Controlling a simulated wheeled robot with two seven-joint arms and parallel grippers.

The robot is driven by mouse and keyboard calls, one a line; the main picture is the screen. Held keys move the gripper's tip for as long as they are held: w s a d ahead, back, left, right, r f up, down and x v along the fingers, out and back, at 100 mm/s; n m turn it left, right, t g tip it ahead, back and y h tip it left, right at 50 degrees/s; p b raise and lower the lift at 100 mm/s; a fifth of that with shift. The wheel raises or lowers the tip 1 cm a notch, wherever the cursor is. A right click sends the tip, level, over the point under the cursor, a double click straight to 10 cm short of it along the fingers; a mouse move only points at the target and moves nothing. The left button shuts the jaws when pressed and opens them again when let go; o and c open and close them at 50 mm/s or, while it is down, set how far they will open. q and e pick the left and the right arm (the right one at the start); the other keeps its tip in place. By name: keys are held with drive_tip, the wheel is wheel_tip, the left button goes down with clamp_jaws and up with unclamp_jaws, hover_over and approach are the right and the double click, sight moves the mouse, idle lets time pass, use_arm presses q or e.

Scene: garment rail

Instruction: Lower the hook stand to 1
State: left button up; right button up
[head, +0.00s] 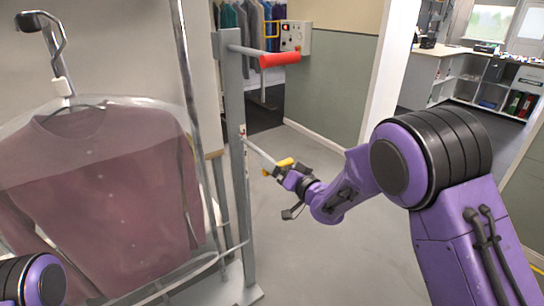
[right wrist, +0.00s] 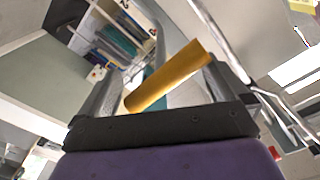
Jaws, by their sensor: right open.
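A grey upright post (head: 236,170) of the stand rises near the middle of the head view. A thin metal lever (head: 259,153) slants down and right from it to a yellow grip (head: 286,162). My right gripper (head: 279,169) is at this grip. In the right wrist view the yellow grip (right wrist: 168,78) lies slantwise between the spread fingers of my right gripper (right wrist: 158,88); I cannot tell whether they touch it. A metal hook (head: 50,35) at upper left carries a maroon shirt (head: 105,195) under clear plastic. My left gripper is out of view.
A red handle (head: 280,60) juts right from the post's top. A control box (head: 296,36) is on the wall behind. Hanging clothes (head: 245,20) are in the back, and a counter (head: 440,62) stands at far right. Floor (head: 310,240) right of the post is clear.

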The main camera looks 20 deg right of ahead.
drive_tip(key=shift+p+x, duration=0.3)
drive_tip(key=shift+x, duration=1.45)
